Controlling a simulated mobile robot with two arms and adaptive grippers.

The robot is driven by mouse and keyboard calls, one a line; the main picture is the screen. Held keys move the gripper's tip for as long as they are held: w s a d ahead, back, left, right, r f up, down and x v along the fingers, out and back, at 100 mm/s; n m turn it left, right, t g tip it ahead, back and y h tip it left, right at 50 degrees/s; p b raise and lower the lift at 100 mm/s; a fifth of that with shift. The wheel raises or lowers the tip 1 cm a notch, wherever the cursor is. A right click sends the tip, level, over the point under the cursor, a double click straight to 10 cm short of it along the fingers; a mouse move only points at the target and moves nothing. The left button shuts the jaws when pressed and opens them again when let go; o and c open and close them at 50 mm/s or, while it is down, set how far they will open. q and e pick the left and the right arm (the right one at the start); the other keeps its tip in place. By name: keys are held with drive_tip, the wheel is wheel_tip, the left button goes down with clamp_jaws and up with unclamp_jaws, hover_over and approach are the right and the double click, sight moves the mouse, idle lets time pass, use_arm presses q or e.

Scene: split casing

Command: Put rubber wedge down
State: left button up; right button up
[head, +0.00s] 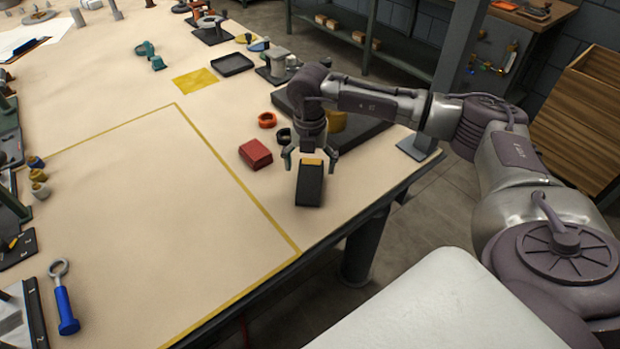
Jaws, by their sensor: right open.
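A dark wedge-like block (310,187) with a yellow top end rests on the table near its right edge; I take it to be the rubber wedge. My right gripper (311,163) is right above and behind it, pointing down. Its fingers are spread to either side of the block's far end, and I see no finger pressed on it. The underside of the block is hidden. My left gripper is not in this view.
A red block (255,154) lies just left of the wedge, with an orange ring (267,120) behind it. A dark tray (363,131) is behind my gripper. A blue-handled tool (66,311) lies at front left. The yellow-outlined area (150,215) is clear.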

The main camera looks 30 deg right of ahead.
sight(310, 174)
wheel_tip(310, 174, down, 5)
drive_tip(key=shift+w+d+f+p, duration=0.1)
drive_tip(key=shift+w+d+p, duration=0.05)
drive_tip(key=shift+p, duration=0.3)
drive_tip(key=c, duration=1.5)
drive_tip(key=shift+c, duration=0.8)
drive_tip(key=shift+r, duration=0.25)
